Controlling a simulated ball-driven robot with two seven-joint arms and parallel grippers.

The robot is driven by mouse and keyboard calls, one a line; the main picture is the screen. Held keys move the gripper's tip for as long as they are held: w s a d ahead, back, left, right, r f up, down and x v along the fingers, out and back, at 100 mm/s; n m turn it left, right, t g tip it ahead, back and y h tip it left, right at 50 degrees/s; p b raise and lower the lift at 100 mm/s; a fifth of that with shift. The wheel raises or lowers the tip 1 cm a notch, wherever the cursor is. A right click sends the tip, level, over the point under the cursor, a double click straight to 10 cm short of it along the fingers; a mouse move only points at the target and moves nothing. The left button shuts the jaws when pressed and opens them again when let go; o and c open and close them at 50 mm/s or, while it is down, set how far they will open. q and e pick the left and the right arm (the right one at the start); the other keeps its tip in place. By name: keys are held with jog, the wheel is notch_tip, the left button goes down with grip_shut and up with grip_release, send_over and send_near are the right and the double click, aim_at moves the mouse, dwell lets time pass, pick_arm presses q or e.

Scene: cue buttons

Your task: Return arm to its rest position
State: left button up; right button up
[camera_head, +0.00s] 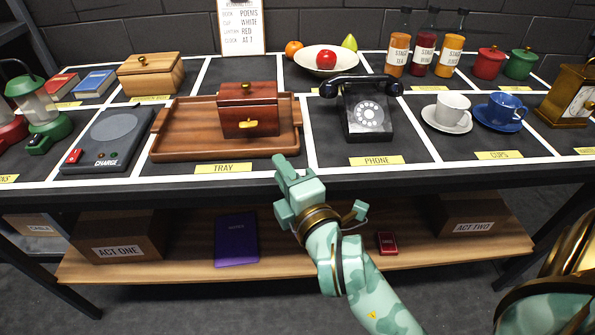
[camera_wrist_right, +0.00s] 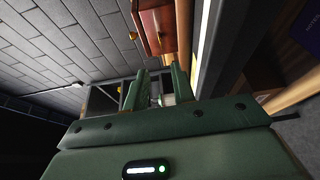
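My right arm (camera_head: 350,275) reaches in from the lower right in the head view. Its right gripper (camera_head: 288,170) is in front of the table's front edge, below and right of the TRAY label, apart from the objects. In the right wrist view the two green fingers of the right gripper (camera_wrist_right: 160,84) stand apart, and I see nothing held between them. My left gripper is not in view.
The table (camera_head: 450,178) carries a wooden tray (camera_head: 180,155) with a red-brown box (camera_head: 248,116), a black phone (camera_head: 366,110), cups (camera_head: 453,108) and bottles (camera_head: 425,50). The lower shelf (camera_head: 185,265) holds a purple book (camera_head: 236,238) and a small red item (camera_head: 387,243).

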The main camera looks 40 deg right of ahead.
jog(key=shift+s+a+f, duration=0.1)
jog(key=shift+s, duration=0.25)
dwell(0.3)
